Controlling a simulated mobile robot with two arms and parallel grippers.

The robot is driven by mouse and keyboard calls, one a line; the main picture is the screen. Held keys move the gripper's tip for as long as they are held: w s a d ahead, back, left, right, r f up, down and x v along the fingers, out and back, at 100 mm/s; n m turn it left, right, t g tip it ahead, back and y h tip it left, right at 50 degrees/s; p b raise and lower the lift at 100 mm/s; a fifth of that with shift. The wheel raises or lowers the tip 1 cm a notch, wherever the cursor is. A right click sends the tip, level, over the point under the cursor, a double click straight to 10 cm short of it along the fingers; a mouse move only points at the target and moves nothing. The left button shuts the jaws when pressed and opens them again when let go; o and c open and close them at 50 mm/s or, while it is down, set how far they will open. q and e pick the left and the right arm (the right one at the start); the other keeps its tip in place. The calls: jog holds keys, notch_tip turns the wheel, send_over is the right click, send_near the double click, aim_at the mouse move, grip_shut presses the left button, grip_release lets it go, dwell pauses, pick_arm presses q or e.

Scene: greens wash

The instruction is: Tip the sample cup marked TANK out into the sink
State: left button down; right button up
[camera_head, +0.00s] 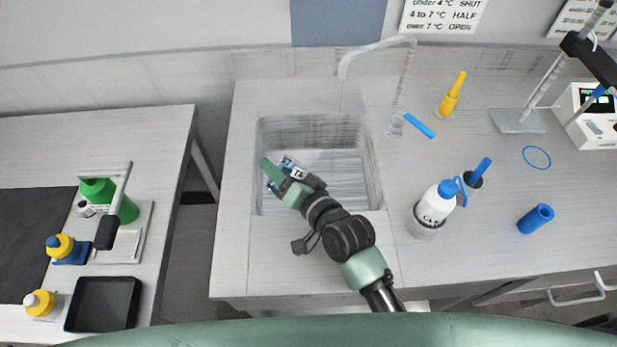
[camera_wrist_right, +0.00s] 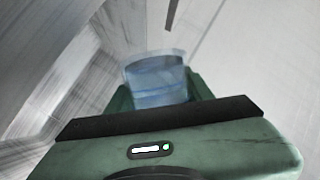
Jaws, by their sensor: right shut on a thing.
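My right gripper (camera_head: 277,174) is over the sink (camera_head: 262,135), reaching in from the lower right. It is shut on a small clear cup (camera_head: 290,162), which shows bluish beside the green fingers. In the right wrist view the cup (camera_wrist_right: 156,78) stands between the fingers, translucent with blue contents or a blue tint inside. Its marking cannot be read, and its exact tilt cannot be told. The gripper hides part of the cup in the head view. My left gripper is not in view.
A tap (camera_head: 405,75) arches at the sink's back right. A white bottle (camera_head: 437,203), a blue cup (camera_head: 536,218) and a yellow-handled tool (camera_head: 452,95) stand right of the sink. A separate table at left holds a green bottle (camera_head: 100,190) and a black tray (camera_head: 103,303).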

jog(key=shift+f+m+g+b, duration=0.3)
jog(key=shift+f+m+b, duration=0.05)
jog(key=shift+m+b, duration=0.35)
dwell(0.9)
jog(key=shift+r+m+g+y, duration=0.3)
jog(key=shift+r+m+y, duration=0.1)
jog(key=shift+m, duration=0.2)
dwell(0.8)
jog(key=shift+w+d+f+m+g+p, duration=0.3)
jog(key=shift+w+d+f+m+p, duration=0.1)
jog(key=shift+w+d+f+m, duration=0.15)
dwell(0.9)
jog(key=shift+f+m+y, duration=0.35)
jog(key=shift+m+y, duration=0.05)
jog(key=shift+m, duration=0.25)
dwell(0.6)
